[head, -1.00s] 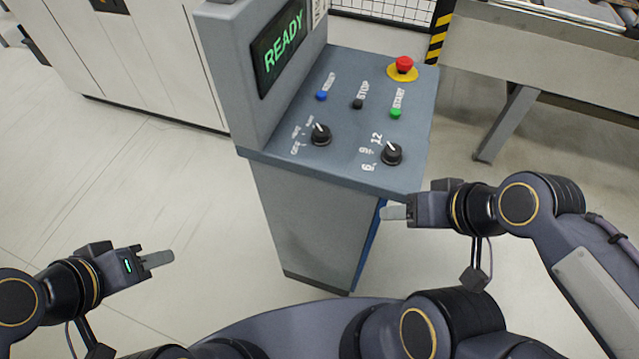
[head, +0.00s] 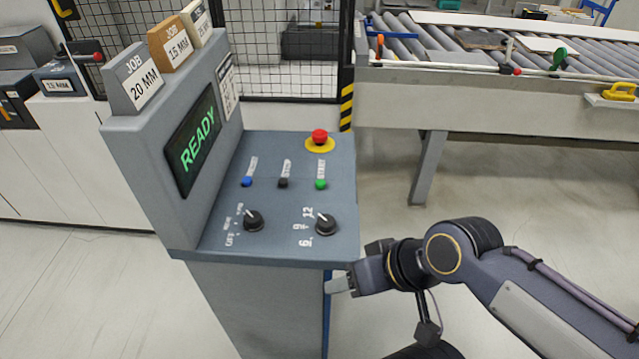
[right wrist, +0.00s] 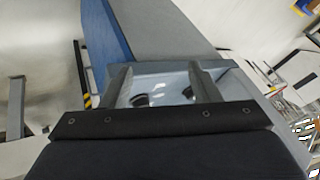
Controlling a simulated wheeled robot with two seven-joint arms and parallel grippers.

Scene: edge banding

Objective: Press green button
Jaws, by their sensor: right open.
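The green button (head: 321,184) is at the right of a row on the sloped grey control panel (head: 285,205), below the START label. A black button (head: 283,183) and a blue button (head: 247,182) sit to its left. My right gripper (head: 338,285) is below the panel's front right edge, nearer to me than the button and apart from it. In the right wrist view its two fingers (right wrist: 157,88) are spread with nothing between them, and two black knobs show beyond. The green button cannot be made out there. My left gripper is out of the head view.
A red emergency button (head: 319,137) on a yellow ring sits behind the green one. Two black knobs (head: 253,220) (head: 326,224) are in front. The screen (head: 193,142) reads READY, with job blocks (head: 133,80) on top. A roller conveyor (head: 480,60) stands at the back right.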

